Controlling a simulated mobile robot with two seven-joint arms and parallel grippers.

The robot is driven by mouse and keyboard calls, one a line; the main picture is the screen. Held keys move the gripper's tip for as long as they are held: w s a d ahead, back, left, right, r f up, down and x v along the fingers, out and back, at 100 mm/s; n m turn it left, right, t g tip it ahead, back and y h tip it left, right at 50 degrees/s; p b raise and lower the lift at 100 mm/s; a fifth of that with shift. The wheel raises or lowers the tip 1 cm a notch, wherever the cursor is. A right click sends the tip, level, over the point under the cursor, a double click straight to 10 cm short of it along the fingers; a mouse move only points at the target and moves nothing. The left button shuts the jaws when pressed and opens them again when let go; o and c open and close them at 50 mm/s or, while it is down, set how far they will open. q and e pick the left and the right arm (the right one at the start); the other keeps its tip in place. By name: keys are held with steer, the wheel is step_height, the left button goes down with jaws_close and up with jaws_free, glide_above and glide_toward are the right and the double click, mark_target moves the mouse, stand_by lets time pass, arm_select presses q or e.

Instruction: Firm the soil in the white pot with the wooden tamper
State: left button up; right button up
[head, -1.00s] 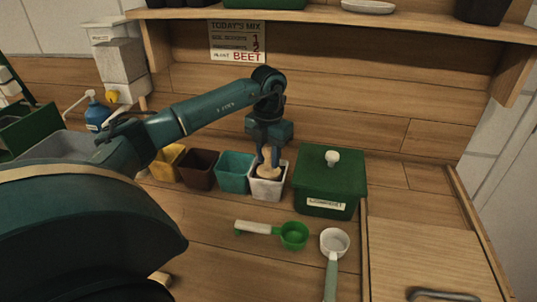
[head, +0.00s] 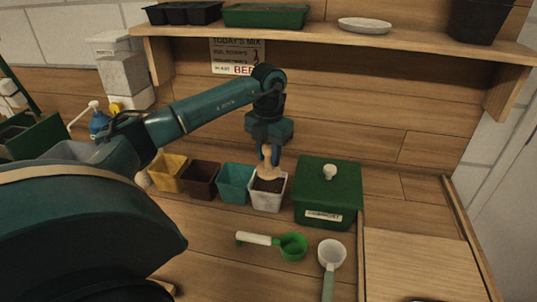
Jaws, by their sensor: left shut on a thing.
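The white pot (head: 267,204) stands on the bench at the right end of a row of pots, with dark soil (head: 268,185) visible inside it. My left gripper (head: 267,152) is above this pot, shut on the wooden tamper (head: 268,170). The tamper is pale wood, points downward, and its wide round foot is at the back of the pot's mouth, seemingly just above the soil. The gripper covers most of its handle. My right gripper is not in view.
Teal (head: 235,184), brown (head: 201,180) and yellow (head: 168,173) pots stand left of the white pot. A green lidded compost box (head: 328,192) stands close on its right. A green scoop (head: 291,246) and a white scoop (head: 332,252) lie in front.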

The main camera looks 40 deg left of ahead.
mark_target(269, 143)
arm_select(q)
step_height(269, 143, up, 2)
steer(key=shift+r+p, duration=0.1)
steer(key=shift+p, duration=0.6)
steer(key=shift+r+p, duration=0.4)
steer(key=shift+r, duration=0.8)
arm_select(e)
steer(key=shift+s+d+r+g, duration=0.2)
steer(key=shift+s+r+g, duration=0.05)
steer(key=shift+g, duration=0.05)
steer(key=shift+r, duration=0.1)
